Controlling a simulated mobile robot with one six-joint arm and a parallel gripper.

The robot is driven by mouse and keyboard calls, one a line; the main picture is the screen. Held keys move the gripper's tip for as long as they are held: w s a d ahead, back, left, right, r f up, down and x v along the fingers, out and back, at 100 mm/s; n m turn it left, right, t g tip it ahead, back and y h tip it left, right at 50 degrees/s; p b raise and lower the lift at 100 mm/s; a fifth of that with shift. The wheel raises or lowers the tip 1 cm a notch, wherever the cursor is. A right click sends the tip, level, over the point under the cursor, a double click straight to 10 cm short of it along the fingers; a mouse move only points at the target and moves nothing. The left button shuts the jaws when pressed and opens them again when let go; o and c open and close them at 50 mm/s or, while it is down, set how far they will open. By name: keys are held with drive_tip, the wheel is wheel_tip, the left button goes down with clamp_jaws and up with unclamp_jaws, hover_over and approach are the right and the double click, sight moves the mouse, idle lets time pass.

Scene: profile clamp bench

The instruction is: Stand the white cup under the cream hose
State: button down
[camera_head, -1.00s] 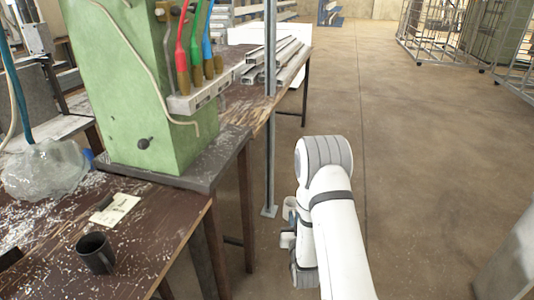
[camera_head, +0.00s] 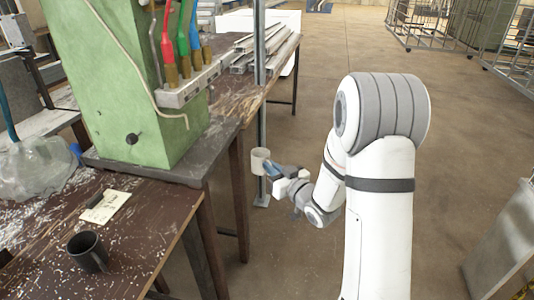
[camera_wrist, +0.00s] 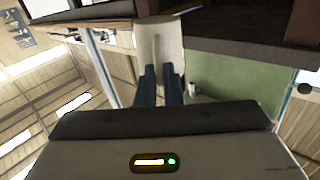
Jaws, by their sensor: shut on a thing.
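The white cup (camera_head: 260,161) is in my gripper (camera_head: 273,168), in front of a grey metal post and right of the bench. It looks upright in the head view. In the wrist view the cup (camera_wrist: 172,32) sits at the tips of my gripper's dark fingers (camera_wrist: 161,72), which are close together on it at what may be its handle. The cream hose (camera_head: 141,70) runs down the front of the green machine (camera_head: 110,95), and its lower end hangs below the valve block. The cup is to the right of that end, apart from it.
A clear plastic bag (camera_head: 38,168) is at the left. The grey post (camera_head: 260,95) stands close to the cup.

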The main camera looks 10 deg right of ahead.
drive_tip(key=s+a+r+n+g+y, duration=0.3)
drive_tip(key=s+r+n+g+y, duration=0.25)
drive_tip(key=s+r, duration=0.45)
drive_tip(key=s+a+b+x, duration=0.1)
drive_tip(key=s+b+x, duration=0.1)
drive_tip(key=x, duration=1.3)
drive_tip(key=shift+s+a+f+b, duration=0.25)
drive_tip(key=shift+s+a+b, duration=0.1)
drive_tip(key=shift+b, duration=0.15)
drive_tip(key=shift+w, duration=0.1)
drive_tip(key=shift+w+d, duration=0.1)
drive_tip(key=shift+d, duration=0.05)
drive_tip(key=shift+f, duration=0.35)
idle(0.8)
drive_tip(key=c, duration=1.5)
unclamp_jaws()
